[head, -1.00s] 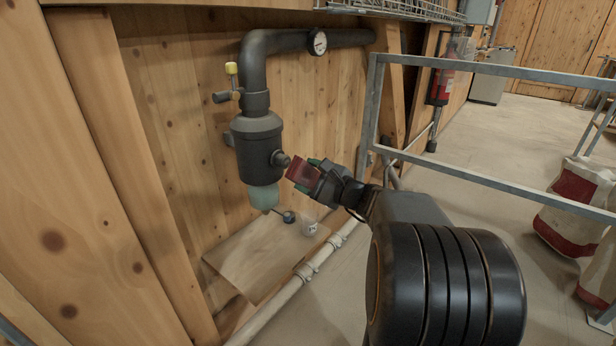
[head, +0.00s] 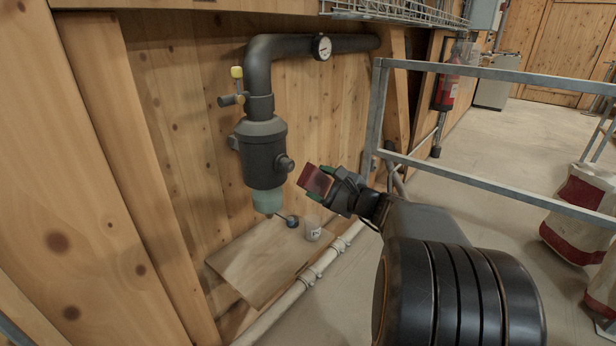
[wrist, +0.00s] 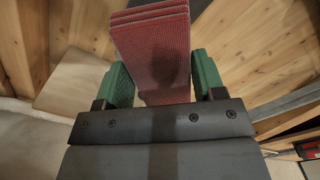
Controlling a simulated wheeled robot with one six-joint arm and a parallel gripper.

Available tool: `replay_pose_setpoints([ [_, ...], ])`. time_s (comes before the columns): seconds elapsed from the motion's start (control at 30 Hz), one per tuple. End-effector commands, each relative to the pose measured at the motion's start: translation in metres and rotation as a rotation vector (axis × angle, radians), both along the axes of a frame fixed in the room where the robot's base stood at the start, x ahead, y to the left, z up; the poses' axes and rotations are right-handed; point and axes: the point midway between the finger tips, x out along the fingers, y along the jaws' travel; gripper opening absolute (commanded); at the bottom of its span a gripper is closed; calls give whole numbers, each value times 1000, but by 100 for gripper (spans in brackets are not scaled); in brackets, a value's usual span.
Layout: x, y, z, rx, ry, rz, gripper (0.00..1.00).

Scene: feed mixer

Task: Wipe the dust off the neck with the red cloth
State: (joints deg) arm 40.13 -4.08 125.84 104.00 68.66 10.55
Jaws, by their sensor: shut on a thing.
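My gripper (head: 326,186) is shut on the folded red cloth (head: 315,179). In the wrist view the cloth (wrist: 152,52) stands out in layers between the green fingers (wrist: 160,82). A dark housing (head: 262,152) hangs from a pipe against the wooden wall. A short round stub (head: 287,165) sticks out of its right side, and a pale green cup-like part (head: 267,200) is at its bottom. The cloth is just right of the stub, with a small gap in the picture. I cannot tell which part is the neck, and no dust can be made out.
A pressure gauge (head: 322,47) and a small yellow-topped valve (head: 237,86) sit on the pipework. A wooden board (head: 250,262) with a small clear jar (head: 313,229) lies below. A metal railing (head: 480,180) stands behind my arm. Sacks (head: 585,210) stand at right.

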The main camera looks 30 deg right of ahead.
Motion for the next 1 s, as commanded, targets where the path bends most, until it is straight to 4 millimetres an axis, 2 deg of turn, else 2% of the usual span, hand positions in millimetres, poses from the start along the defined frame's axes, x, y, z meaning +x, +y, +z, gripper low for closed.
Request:
replay_pose_setpoints([
  [0.6, 49, 23, 0, 4, -8, 14, 44],
  [1.0, 58, 28, 1, 5, -10, 14, 44],
])
